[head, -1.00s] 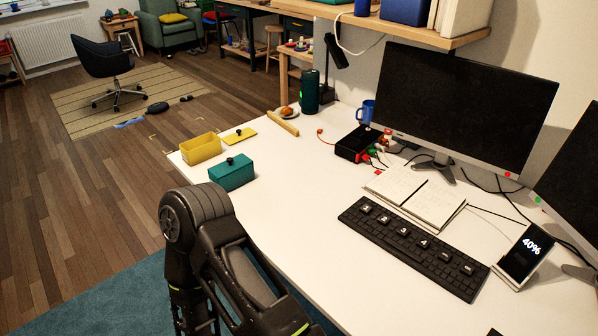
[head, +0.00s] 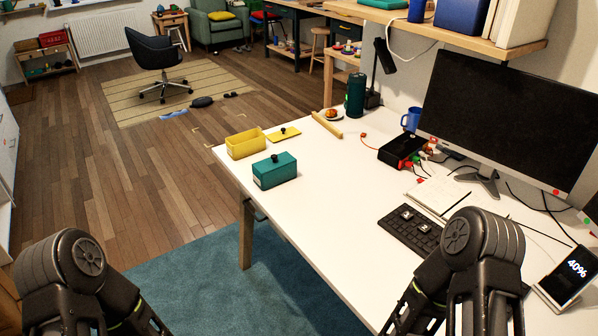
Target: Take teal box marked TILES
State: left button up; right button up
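A teal box (head: 281,171) with a teal lid and a black knob stands near the left end of the white desk (head: 330,190). No TILES marking is readable on it in this view. An open yellow box (head: 246,146) stands just behind it to the left, and a yellow lid (head: 284,135) with a black knob lies flat beside that. My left arm shows at the lower left and my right arm at the lower right, in front of the keyboard. Neither gripper's fingertips show in the head view.
A rolling-pin-like wooden stick (head: 327,125), a dark green cylinder (head: 355,95) and a black box with cables (head: 401,150) stand farther back. The keyboard (head: 412,228), a notebook (head: 440,196) and monitor (head: 505,120) are at the right. The desk in front of the teal box is clear.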

aim_at(270, 181)
jog(key=j+z, duration=0.15)
jog(key=z, duration=0.3)
jog(key=i+j+z, duration=0.1)
jog(key=z, duration=0.35)
jog(key=j+z, duration=0.2)
jog(key=z, duration=0.3)
jog(key=j+z, duration=0.15)
jog(key=j, duration=0.25)
jog(key=k+j+z, duration=0.15)
jog(key=j, duration=0.25)
jog(key=k+j+z, duration=0.2)
jog(key=j, duration=0.2)
jog(key=j+z, duration=0.15)
jog(key=j, duration=0.25)
jog(key=k+j, duration=0.15)
jog(key=j, duration=0.2)
